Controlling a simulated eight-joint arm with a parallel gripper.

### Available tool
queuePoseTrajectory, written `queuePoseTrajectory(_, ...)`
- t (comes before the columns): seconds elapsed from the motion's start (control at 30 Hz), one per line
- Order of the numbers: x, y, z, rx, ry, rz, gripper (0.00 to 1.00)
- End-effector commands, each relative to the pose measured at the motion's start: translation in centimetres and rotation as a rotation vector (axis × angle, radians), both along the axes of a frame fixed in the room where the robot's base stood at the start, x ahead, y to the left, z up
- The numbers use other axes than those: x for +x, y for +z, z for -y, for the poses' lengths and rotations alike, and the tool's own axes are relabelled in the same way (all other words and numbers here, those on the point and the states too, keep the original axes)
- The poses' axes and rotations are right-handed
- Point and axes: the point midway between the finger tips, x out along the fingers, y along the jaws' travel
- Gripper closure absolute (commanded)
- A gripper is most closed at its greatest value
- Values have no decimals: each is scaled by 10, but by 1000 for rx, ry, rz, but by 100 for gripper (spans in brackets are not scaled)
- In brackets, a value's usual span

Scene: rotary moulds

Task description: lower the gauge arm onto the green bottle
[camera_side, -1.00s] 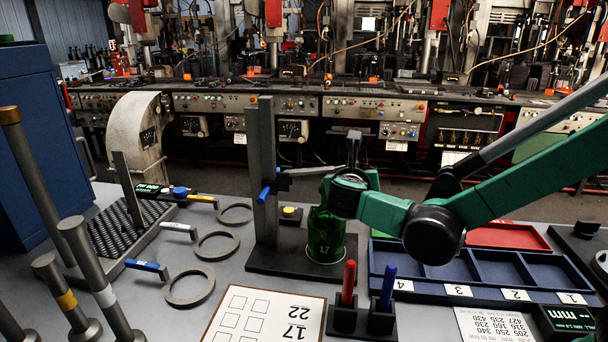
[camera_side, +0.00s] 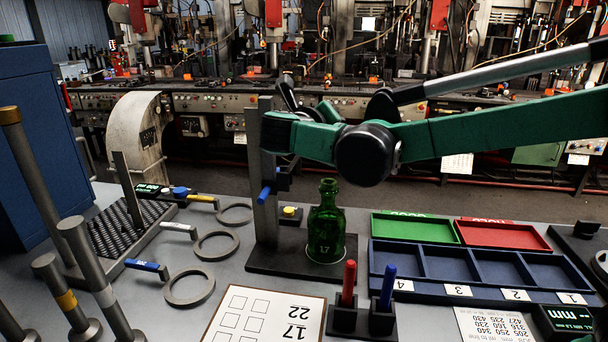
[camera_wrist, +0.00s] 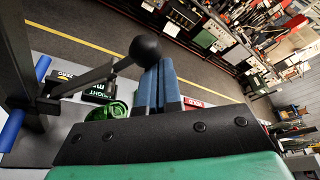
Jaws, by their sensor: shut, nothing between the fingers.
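The green bottle (camera_side: 325,225), marked 17, stands upright on the black base of the gauge stand. The stand's grey column (camera_side: 265,205) rises to its left and has a blue handle (camera_side: 264,195). In the wrist view the gauge arm (camera_wrist: 85,80) is a dark rod from the column ending in a black ball knob (camera_wrist: 145,48), with the bottle (camera_wrist: 112,118) below it. My gripper (camera_wrist: 161,68) has its two blue fingers together, empty, right beside the knob; I cannot tell if they touch. In the side view my green arm covers the gauge arm's far part.
A blue tray (camera_side: 482,294) with numbered compartments lies right of the bottle, with green (camera_side: 412,229) and red (camera_side: 505,235) trays behind it. A red and a blue pen stand in black holders in front. Grey rings (camera_side: 188,288) lie left of the stand.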

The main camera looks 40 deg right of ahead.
Motion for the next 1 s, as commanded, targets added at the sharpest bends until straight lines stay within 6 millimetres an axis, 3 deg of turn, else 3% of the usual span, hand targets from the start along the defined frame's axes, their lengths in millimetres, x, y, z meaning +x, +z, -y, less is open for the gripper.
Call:
queuePoseTrajectory(0.5,8,7,-8,1,1,2,100)
queuePoseTrajectory(1.0,1,3,0,2,-1,1,100)
